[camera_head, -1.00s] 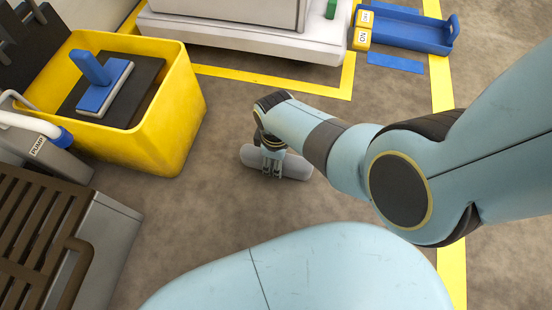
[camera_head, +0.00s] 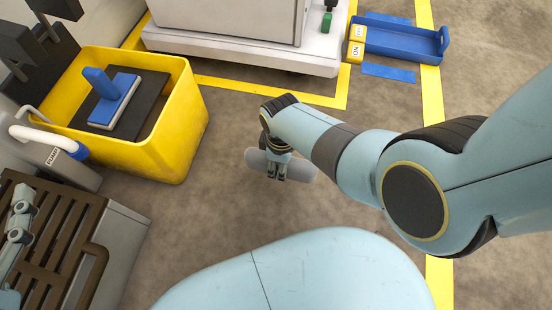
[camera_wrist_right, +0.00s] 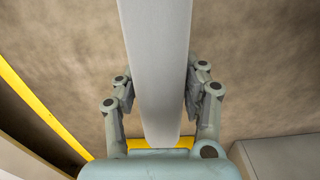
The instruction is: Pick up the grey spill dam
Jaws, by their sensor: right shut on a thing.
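The grey spill dam (camera_head: 301,170) is a long rounded bar above the floor area between the yellow bin and my right arm. My right gripper (camera_head: 277,172) is shut on its middle and hides part of it. In the right wrist view, the dam (camera_wrist_right: 158,45) runs from the top of the picture down between both fingers of the gripper (camera_wrist_right: 159,93), with a pad against each side. I cannot tell how far it is from the floor. My left gripper (camera_head: 22,212) shows partly at the left edge, over a brown slatted top; its fingers are unclear.
A yellow bin (camera_head: 165,150) holding a blue-handled block (camera_head: 112,100) stands at left. The brown slatted top (camera_head: 75,240) sits on a grey cabinet. A white machine base (camera_head: 240,50) is at the back, a blue tray (camera_head: 400,42) at back right. Floor around the dam is clear.

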